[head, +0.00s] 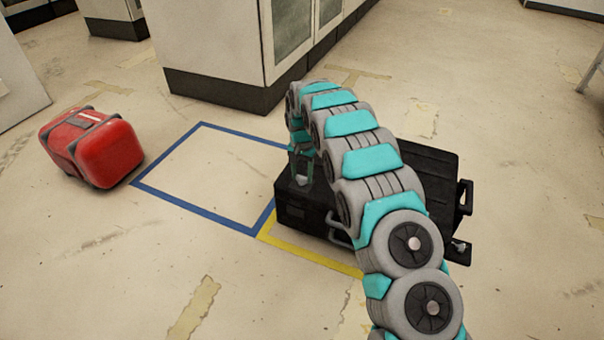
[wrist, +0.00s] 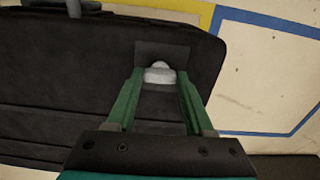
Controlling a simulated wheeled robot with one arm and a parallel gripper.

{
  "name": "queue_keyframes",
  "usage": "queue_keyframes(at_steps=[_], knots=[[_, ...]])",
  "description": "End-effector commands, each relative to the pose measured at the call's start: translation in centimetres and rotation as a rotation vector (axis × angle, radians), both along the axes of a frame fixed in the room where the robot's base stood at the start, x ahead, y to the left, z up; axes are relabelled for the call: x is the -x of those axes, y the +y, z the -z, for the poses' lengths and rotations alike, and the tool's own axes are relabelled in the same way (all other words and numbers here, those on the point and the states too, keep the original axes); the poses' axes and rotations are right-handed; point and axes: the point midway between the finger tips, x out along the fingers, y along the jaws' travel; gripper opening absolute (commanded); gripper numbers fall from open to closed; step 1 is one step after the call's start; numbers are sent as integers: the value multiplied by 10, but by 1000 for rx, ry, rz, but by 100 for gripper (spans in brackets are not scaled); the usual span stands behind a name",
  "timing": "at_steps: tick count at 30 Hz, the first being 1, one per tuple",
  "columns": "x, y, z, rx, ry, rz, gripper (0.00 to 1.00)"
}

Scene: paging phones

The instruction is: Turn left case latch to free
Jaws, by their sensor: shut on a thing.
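The black case (head: 318,218) stands on the floor inside a yellow outline, partly hidden behind my arm. In the wrist view the dark case (wrist: 70,80) fills the left and middle. A light grey latch (wrist: 159,73) sits on a dark square plate near one end of the case. It also shows as a small pale piece in the head view (head: 302,180). My gripper (wrist: 158,80) is over this end of the case, with its green fingers on both sides of the latch and shut on it. In the head view my gripper (head: 301,170) points down at the case top.
A red case (head: 92,147) lies on the floor at the left. A blue taped outline (head: 190,205) on the floor beside the black case is empty. A white cabinet (head: 210,45) stands behind it. Open floor lies in front and to the right.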

Motion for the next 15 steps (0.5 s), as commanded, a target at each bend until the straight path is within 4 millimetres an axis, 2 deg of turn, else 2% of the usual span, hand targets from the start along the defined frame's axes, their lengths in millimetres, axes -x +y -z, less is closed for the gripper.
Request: queue_keyframes(at_steps=[15], knots=[[0, 0, 0, 1, 0, 47, 0]])
